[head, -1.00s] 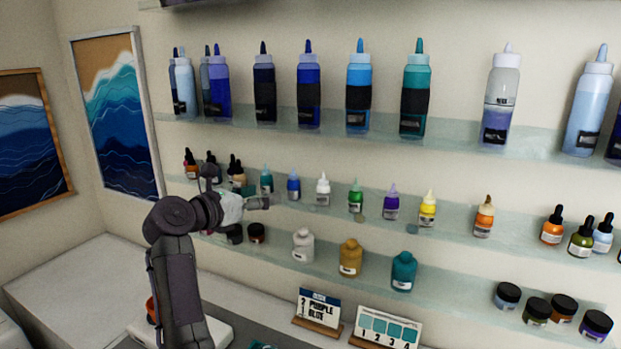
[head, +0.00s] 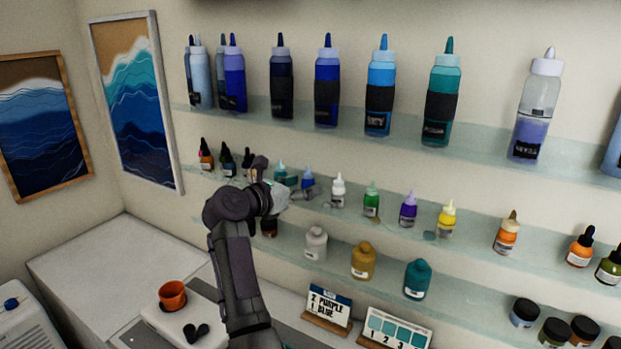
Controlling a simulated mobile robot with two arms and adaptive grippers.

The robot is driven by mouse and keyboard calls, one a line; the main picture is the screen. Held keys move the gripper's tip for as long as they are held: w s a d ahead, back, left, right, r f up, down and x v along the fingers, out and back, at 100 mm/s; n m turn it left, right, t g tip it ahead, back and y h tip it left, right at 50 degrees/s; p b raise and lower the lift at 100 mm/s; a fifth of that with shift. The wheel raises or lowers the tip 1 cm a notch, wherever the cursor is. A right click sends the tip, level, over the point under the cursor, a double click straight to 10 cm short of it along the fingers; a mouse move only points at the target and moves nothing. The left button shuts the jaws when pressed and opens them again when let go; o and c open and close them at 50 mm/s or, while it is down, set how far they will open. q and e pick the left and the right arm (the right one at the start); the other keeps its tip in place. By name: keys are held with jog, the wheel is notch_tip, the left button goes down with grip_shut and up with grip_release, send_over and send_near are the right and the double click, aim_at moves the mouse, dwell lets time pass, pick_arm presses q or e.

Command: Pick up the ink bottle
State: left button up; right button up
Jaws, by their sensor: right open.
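Several small dropper bottles stand in a row on the middle glass shelf; I cannot tell which is the ink bottle. Among them are a blue bottle (head: 308,179), a white bottle (head: 338,191), a green bottle (head: 371,200), a purple bottle (head: 408,210) and a yellow bottle (head: 447,219). My right gripper (head: 312,193) is open and empty in front of this shelf. Its fingers point right, below the blue bottle and just left of the white one, partly hiding bottles behind. My left gripper is not in view.
Tall squeeze bottles (head: 380,92) fill the upper shelf. Jars (head: 316,243) and wider bottles stand on the lower shelf. Label cards (head: 328,307) stand below.

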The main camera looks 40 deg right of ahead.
aim_at(303, 187)
jog(key=d, duration=0.1)
jog(key=d+f, duration=0.1)
jog(key=d, duration=0.1)
jog(key=shift+w, duration=0.2)
jog(key=shift+d+f, duration=0.15)
jog(key=shift+d, duration=0.15)
jog(key=shift+s+a+r, duration=0.15)
jog(key=shift+a+r, duration=0.2)
jog(key=shift+a, duration=0.3)
jog(key=c, duration=0.4)
jog(key=shift+a+r, duration=0.1)
jog(key=shift+a, duration=0.2)
jog(key=shift+c, duration=2.7)
jog(key=shift+d, duration=0.1)
jog(key=shift+c, duration=1.2)
jog(key=shift+d, duration=0.15)
grip_shut()
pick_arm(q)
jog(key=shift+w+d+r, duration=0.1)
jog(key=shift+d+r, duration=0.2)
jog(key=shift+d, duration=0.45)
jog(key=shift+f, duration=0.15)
